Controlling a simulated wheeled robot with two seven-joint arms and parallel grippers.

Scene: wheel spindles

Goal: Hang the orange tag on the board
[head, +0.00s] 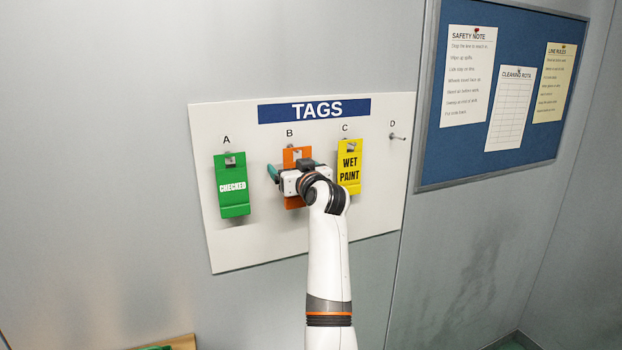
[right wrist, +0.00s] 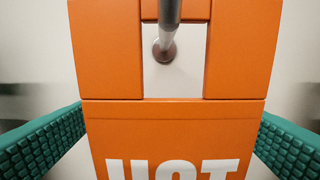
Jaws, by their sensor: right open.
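The orange tag (head: 295,155) hangs on the peg under letter B of the white TAGS board (head: 235,249). In the right wrist view the tag (right wrist: 105,50) fills the middle, with the grey peg (right wrist: 168,25) through its square hole and part of white lettering below. My right gripper (head: 287,180) is in front of the tag and hides its middle. Its green pads (right wrist: 160,148) stand on both sides of the tag, open, apart from its edges. My left gripper is not in view.
A green CHECKED tag (head: 232,200) hangs at A and a yellow WET PAINT tag (head: 349,177) at C, close beside my right gripper. Peg D (head: 397,137) is bare. A blue notice board (head: 462,157) with papers is at the right.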

